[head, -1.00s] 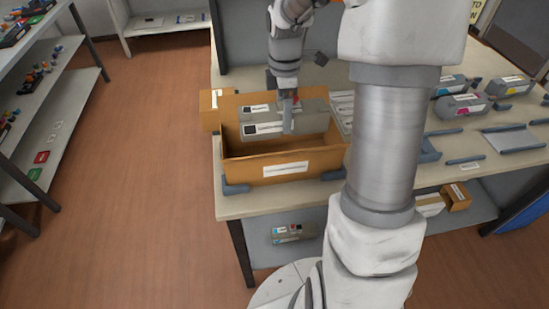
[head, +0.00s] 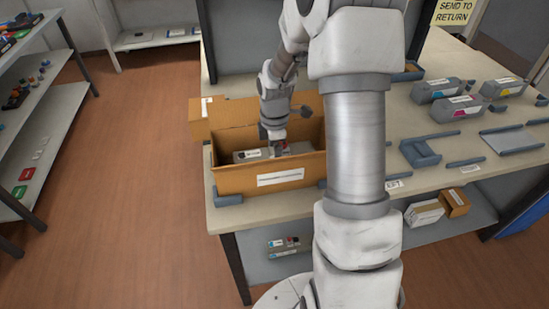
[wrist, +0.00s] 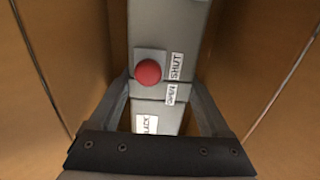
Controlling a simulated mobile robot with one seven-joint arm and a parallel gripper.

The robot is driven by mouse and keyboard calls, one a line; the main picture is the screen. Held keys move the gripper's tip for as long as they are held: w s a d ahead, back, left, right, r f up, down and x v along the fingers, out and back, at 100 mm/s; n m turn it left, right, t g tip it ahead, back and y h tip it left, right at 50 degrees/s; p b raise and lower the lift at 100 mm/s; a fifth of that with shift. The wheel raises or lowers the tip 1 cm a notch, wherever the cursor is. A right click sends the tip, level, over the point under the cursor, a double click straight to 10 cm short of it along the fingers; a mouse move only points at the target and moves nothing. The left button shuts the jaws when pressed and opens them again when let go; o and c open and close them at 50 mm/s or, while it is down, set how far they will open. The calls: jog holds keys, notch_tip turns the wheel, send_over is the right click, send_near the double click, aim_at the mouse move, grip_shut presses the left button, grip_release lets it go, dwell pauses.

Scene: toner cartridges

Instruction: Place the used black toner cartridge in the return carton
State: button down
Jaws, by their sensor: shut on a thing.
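The black toner cartridge, a long grey body, is inside the open brown return carton (head: 228,180), low between its walls. Its top (head: 243,156) shows just behind the carton's front wall in the head view. In the wrist view the cartridge (wrist: 150,35) has a round red knob, labels reading "SHUT" and "OPEN", and a partly hidden white label. My gripper (head: 277,148) reaches down into the carton, shut on the cartridge, with a finger on each side (wrist: 161,98). Brown carton walls flank it in the wrist view. Whether the cartridge touches the carton floor is hidden.
The carton stands at the table's left front, with a grey block (head: 228,197) at its front corner. Cyan, magenta and yellow-marked cartridges (head: 462,109) stand at the right, near grey trays and rails (head: 420,153). A "SEND TO RETURN" sign (head: 457,12) is at the back.

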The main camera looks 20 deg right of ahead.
jog(key=shift+f, duration=0.1)
jog(key=shift+f, duration=0.15)
jog(key=shift+c, duration=1.1)
grip_release()
jog(key=shift+o, duration=1.1)
